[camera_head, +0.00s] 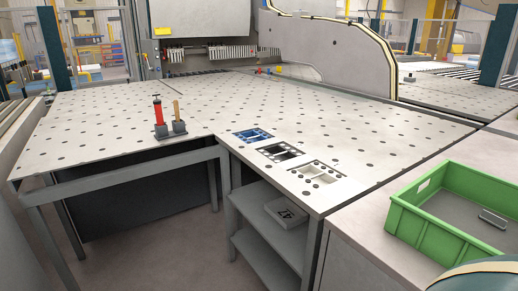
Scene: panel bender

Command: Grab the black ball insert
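A black insert (279,152) sits in the perforated table top near its front edge, in the middle of a row of three. A blue insert (252,135) lies behind it to the left. A whitish insert or frame with openings (317,174) lies in front of it to the right. The balls on the black insert are too small to tell. Neither of my grippers is in view.
The large perforated table (200,105) is mostly clear. A red-handled tool (158,112) and a wooden-handled one stand in holders at its front edge. A green crate (425,215) holding a metal piece stands at right. A grey bin (287,212) sits on the shelf below.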

